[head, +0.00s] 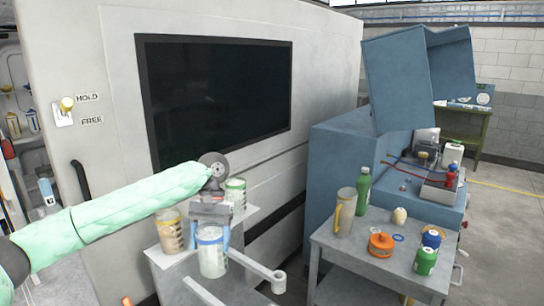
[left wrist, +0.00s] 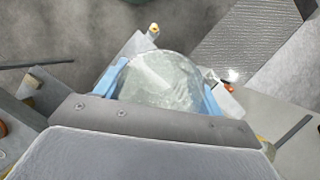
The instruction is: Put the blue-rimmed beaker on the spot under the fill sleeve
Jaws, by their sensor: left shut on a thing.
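The blue-rimmed beaker (head: 212,262) is clear with pale contents and looks upright in the head view. My left gripper (head: 211,240) is shut on it, with a blue finger on each side. In the left wrist view the beaker (left wrist: 160,82) shows as a clear round shape between the two blue fingers (left wrist: 158,90). A grey bar ending in a short open ring (head: 278,281) reaches out to the right of the beaker; I cannot tell whether this is the fill sleeve. The spot under the sleeve cannot be made out. My right gripper is not in view.
A yellow-rimmed beaker (head: 170,235) and a green-rimmed beaker (head: 235,193) stand close behind my gripper on pale ledges. A large cabinet (head: 115,130) stands behind.

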